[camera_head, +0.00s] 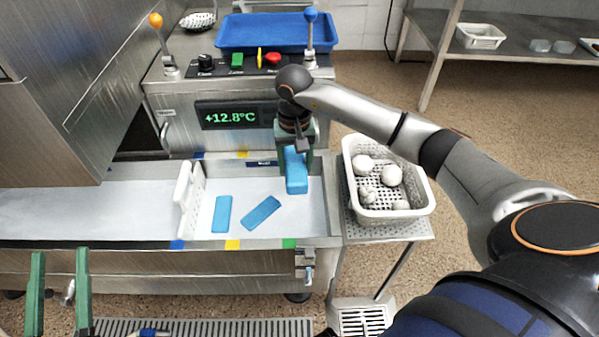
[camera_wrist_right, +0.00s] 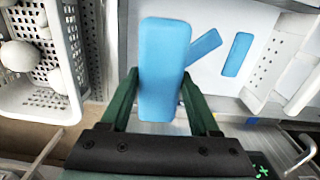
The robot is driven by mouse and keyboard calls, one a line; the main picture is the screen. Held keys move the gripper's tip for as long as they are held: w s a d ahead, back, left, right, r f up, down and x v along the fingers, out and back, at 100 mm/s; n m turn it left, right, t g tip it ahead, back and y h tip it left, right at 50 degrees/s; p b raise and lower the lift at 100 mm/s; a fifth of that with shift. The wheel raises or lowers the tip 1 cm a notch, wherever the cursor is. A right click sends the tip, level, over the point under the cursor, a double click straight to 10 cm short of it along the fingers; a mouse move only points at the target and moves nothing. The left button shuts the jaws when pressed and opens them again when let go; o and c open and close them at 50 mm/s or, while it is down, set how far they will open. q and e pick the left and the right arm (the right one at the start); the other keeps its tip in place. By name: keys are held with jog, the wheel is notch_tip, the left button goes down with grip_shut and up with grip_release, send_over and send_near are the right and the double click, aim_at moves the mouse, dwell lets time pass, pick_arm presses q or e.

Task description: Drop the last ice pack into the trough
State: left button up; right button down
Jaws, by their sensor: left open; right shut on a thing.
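My right gripper (camera_head: 296,155) is shut on a blue ice pack (camera_head: 296,175) above the right end of the steel trough (camera_head: 215,190). In the right wrist view the held ice pack (camera_wrist_right: 163,65) sits between the green fingers of the right gripper (camera_wrist_right: 160,95). Two more blue ice packs lie flat on the trough floor, one upright in the picture (camera_head: 222,214) and one slanted (camera_head: 261,213). They also show in the right wrist view. My left gripper (camera_head: 60,290) is open and empty at the lower left, in front of the trough.
A white perforated divider (camera_head: 185,195) stands across the trough. A white perforated basket (camera_head: 428,205) with several pale round things is on a stand to the right. A panel with levers, a 12.8°C display (camera_head: 230,116) and a blue tray (camera_head: 262,32) stand behind.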

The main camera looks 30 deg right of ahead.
aim_at(300, 174)
jog(key=shift+d+f+m, duration=0.15)
jog(key=shift+d+f, duration=0.15)
jog(key=shift+f, duration=0.2)
jog(key=shift+d+f+m, duration=0.15)
jog(key=shift+d+f, duration=0.15)
jog(key=shift+f, duration=0.35)
pick_arm(q)
jog(key=s+d+r+m+t+h+b, duration=0.1)
jog(key=s+r+m+t+h+b, duration=0.1)
jog(key=s+r+m+h, duration=0.55)
pick_arm(e)
notch_tip(300, 174, down, 2)
jog(key=shift+f, duration=0.2)
pick_arm(q)
notch_tip(300, 174, down, 6)
jog(key=w+d+n+b, duration=0.1)
jog(key=n+b, duration=0.1)
jog(key=b, duration=0.6)
jog(key=shift+w+g, duration=0.25)
jog(key=shift+g, duration=0.05)
pick_arm(e)
notch_tip(300, 174, down, 11)
pick_arm(q)
jog(key=shift+n, duration=0.25)
pick_arm(e)
jog(key=shift+c, duration=0.2)
grip_release()
